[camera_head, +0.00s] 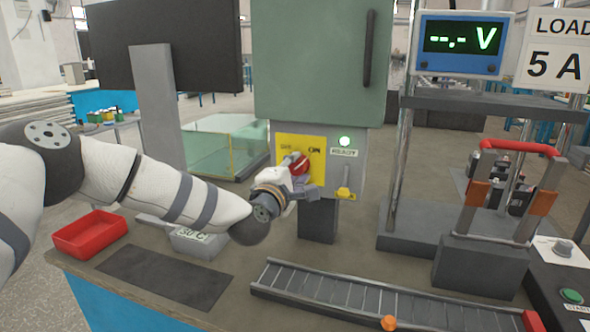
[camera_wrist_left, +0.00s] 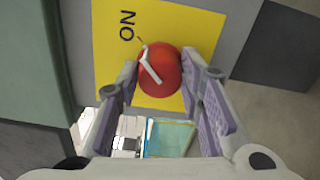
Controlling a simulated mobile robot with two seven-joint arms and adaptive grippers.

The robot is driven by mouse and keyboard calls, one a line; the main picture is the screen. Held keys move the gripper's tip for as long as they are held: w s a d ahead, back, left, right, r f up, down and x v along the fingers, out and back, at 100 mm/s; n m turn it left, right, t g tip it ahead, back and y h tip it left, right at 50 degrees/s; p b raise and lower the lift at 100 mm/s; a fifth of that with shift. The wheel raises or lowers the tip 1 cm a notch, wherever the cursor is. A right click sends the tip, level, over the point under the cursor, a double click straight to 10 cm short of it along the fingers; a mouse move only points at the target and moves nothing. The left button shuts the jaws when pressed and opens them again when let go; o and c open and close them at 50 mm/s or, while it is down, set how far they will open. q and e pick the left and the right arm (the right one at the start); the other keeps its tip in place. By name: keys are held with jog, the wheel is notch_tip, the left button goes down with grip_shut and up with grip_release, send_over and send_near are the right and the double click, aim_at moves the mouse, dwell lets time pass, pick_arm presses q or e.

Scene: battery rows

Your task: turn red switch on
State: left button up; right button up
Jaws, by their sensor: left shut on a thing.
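The red switch (camera_head: 301,165) is a round red knob on a yellow panel (camera_head: 286,145) marked OFF at left and ON at right. In the left wrist view the red knob (camera_wrist_left: 165,77) carries a slanted white line, with its upper end toward the word ON. My left gripper (camera_head: 302,178) is at the knob. In the left wrist view the fingers of my left gripper (camera_wrist_left: 168,78) lie on both sides of the knob, closed on it. The OFF mark is hidden in the wrist view. My right gripper is not in view.
A green lamp (camera_head: 344,141) glows beside the yellow panel, above a yellow lever (camera_head: 344,192). A red tray (camera_head: 90,234) and dark mat (camera_head: 165,277) lie at left. A conveyor (camera_head: 380,300) runs in front; a meter (camera_head: 460,43) stands at right.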

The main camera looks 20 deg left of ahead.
pick_arm(q)
jog(key=o, duration=1.2)
jog(key=shift+c, duration=0.2)
jog(key=s, duration=1.2)
jog(key=shift+a, duration=0.2)
